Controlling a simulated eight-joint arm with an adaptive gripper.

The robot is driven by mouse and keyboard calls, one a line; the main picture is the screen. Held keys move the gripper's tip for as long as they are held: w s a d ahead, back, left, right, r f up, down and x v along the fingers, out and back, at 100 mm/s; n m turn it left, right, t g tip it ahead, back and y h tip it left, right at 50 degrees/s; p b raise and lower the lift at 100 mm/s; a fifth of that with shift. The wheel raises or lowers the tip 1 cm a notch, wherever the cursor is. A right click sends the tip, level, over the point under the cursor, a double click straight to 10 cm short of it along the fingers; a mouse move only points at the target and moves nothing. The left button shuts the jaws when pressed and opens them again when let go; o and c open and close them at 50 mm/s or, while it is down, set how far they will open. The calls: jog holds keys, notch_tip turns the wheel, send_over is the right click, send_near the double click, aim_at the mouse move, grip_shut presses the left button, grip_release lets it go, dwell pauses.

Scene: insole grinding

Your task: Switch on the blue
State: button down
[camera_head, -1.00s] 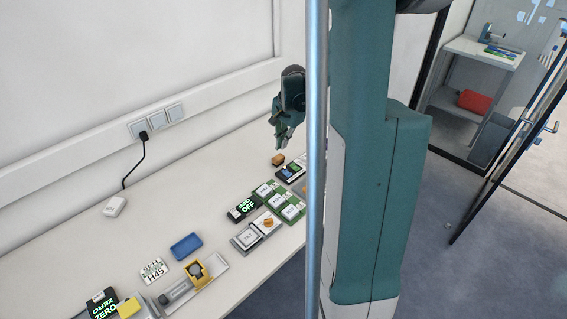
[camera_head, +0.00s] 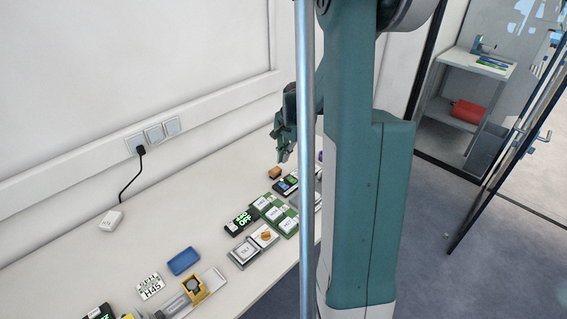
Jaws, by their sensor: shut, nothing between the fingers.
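My gripper (camera_head: 284,157) hangs fingers down over the far part of the white table, apart from the tabletop things. It is shut with nothing seen between the fingers. A small brown block (camera_head: 274,172) lies just below and left of it. A small dark device with a partly blue face (camera_head: 287,184) lies just beyond the green-edged boxes, below the gripper. A blue shallow tray (camera_head: 184,261) lies nearer on the table. A black device with a green lit display reading OFF (camera_head: 240,222) stands between them. My own arm and a pole hide the table's right part.
Several green-edged boxes (camera_head: 274,214) and grey boxes (camera_head: 243,253) line the table's right side. A yellow item in a grey holder (camera_head: 195,290) and a printed card (camera_head: 150,286) lie nearer. A white plug-in box (camera_head: 110,221) has a cable to the wall socket.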

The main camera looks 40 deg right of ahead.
aim_at(282, 183)
jog(key=shift+w+f+b, duration=0.2)
jog(key=shift+w+f, duration=0.2)
jog(key=shift+f, duration=1.8)
jog(key=shift+w+f+b, duration=0.25)
jog(key=shift+w+f, duration=0.1)
jog(key=shift+f, duration=1.85)
jog(key=shift+w+f+b, duration=0.2)
jog(key=shift+w+f, duration=0.2)
jog(key=shift+f, duration=1.8)
jog(key=shift+w+f+g+b, duration=0.4)
jog(key=shift+f+g+b, duration=0.25)
jog(key=shift+g, duration=0.05)
jog(key=shift+r, duration=0.15)
jog(key=shift+s+r, duration=0.1)
jog(key=shift+s, duration=0.2)
jog(key=shift+s+r, duration=0.15)
jog(key=shift+s, duration=0.35)
jog(key=shift+r, duration=0.1)
